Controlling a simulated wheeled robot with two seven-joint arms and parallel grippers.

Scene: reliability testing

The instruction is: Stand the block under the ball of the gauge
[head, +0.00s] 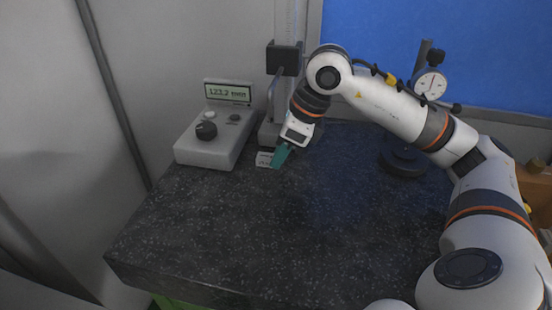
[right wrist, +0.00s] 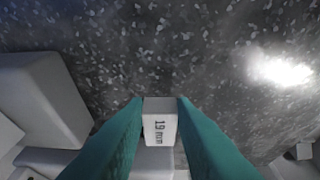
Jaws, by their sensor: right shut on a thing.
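My right gripper (head: 279,160) has teal fingers and reaches down in front of the gauge. In the right wrist view its fingers (right wrist: 160,112) are shut on a small white block (right wrist: 160,128) marked "19 mm". The block is between the two fingertips, close to the dark worktop; I cannot tell whether it touches it. The gauge is a tall column with a black carriage (head: 284,58) and a grey base (head: 268,132), partly behind my gripper. Its ball cannot be made out. A small pale labelled piece (head: 264,159) shows left of the fingers. My left gripper is not in view.
A grey control box (head: 208,148) with a knob and a display (head: 228,92) reading about 123.2 stands left of the gauge. A dial indicator (head: 430,83) on a round black base (head: 403,162) stands at right. The front of the speckled worktop (head: 220,235) is clear.

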